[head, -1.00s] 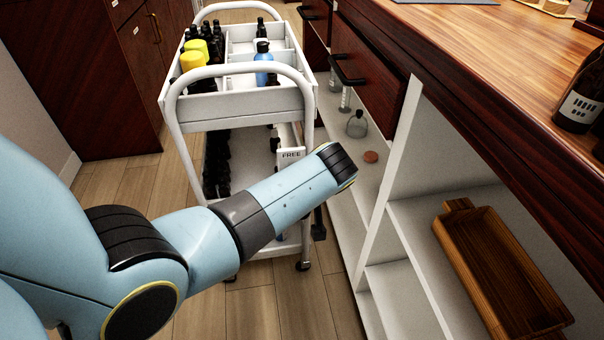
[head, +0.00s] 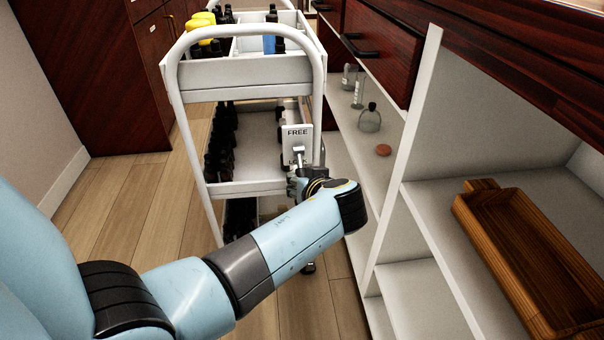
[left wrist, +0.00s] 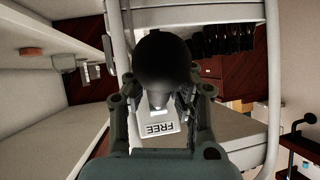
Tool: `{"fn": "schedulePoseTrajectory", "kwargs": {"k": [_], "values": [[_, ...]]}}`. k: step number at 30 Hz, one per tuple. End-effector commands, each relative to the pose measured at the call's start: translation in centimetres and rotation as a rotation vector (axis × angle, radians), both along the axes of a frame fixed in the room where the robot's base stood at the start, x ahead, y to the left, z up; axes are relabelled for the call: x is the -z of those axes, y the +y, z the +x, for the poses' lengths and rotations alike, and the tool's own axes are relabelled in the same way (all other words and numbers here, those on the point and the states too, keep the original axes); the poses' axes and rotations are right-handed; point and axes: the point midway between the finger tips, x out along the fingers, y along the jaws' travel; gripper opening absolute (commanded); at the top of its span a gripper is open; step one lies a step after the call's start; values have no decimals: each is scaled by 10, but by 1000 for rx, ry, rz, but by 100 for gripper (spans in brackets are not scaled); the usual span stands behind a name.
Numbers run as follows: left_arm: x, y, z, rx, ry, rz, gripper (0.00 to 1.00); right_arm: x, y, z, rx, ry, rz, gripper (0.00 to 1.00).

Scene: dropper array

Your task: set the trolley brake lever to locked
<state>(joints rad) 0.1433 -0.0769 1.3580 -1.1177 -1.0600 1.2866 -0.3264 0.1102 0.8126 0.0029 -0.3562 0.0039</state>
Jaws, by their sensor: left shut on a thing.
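The white trolley (head: 245,75) stands ahead. On its near right side is a white plate (head: 297,133) marked FREE, with a second, lower label mostly hidden. The brake lever (head: 299,157) is a light metal stem in front of this plate, below the word FREE. My left gripper (head: 303,185) is at the lever's lower end, partly hidden by my wrist. In the left wrist view, a round black knob (left wrist: 163,62) sits between the fingers, which are shut on it. The FREE plate (left wrist: 160,130) shows just behind it. My right gripper is out of view.
The trolley's top tray holds dark bottles, yellow-capped ones and a blue bottle (head: 269,44). To the right is an open shelf unit with a flask (head: 370,119), a reddish disc (head: 383,150) and a wooden tray (head: 515,265). Floor is clear at left.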

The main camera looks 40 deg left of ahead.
Motion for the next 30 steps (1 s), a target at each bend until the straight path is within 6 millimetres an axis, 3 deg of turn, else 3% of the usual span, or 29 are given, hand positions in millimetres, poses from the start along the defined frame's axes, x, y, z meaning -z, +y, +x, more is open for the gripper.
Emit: {"fn": "schedulePoseTrajectory", "kwargs": {"k": [8,9,15,24,30], "values": [[0,-1,0,4,1,0,0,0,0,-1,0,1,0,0],[0,-1,0,5,1,0,22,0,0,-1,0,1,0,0],[0,-1,0,3,1,-1,48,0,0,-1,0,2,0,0],[-2,0,0,1,0,0,48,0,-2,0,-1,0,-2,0],[-31,0,0,0,-4,-2,48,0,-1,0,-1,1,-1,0]]}}
